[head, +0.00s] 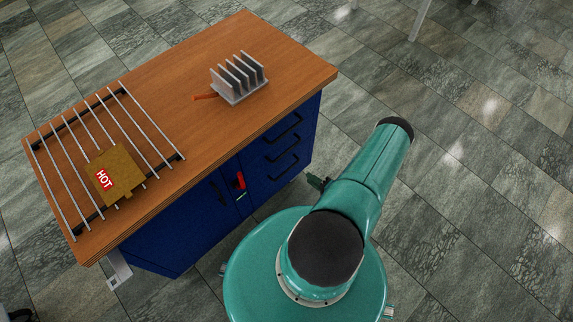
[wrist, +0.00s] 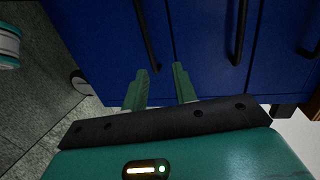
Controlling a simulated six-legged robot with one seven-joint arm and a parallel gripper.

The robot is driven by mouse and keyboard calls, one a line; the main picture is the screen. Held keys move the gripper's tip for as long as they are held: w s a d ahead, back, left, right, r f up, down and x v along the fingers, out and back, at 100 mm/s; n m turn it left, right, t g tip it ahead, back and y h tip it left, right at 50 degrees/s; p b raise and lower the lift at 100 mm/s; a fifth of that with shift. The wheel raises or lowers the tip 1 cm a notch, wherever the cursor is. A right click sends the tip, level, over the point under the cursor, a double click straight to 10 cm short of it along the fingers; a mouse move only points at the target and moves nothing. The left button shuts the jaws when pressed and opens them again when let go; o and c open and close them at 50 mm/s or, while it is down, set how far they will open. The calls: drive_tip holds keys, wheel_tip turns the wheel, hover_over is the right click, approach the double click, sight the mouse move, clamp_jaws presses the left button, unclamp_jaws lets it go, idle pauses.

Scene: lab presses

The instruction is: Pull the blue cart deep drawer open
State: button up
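The blue cart (head: 170,232) has a wooden top and black bar handles on its drawer side. The deep drawer looks to be the lowest, widest front, at left in the wrist view (wrist: 95,40), and is shut. Its black handle (wrist: 147,35) also shows in the head view (head: 283,166). My gripper (wrist: 162,68) is open and empty, its two green fingers pointing at the drawer front. The handle's near end appears between the fingertips in the picture; I cannot tell the depth gap. In the head view my arm hides most of the gripper.
A red latch (head: 239,181) is beside the drawers. A rack (head: 72,118) with a "HOT" block (head: 122,170) and a finned metal block (head: 240,80) stand on top. Tiled floor is clear at right.

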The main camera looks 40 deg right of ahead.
sight(290, 168)
drive_tip(key=shift+m+h, duration=0.4)
drive_tip(key=x, duration=0.4)
drive_tip(key=f+x, duration=0.1)
drive_tip(key=x, duration=0.3)
drive_tip(key=f+x, duration=0.1)
drive_tip(key=x, duration=0.4)
drive_tip(key=shift+s+a, duration=0.2)
drive_tip(key=shift+a, duration=0.05)
clamp_jaws()
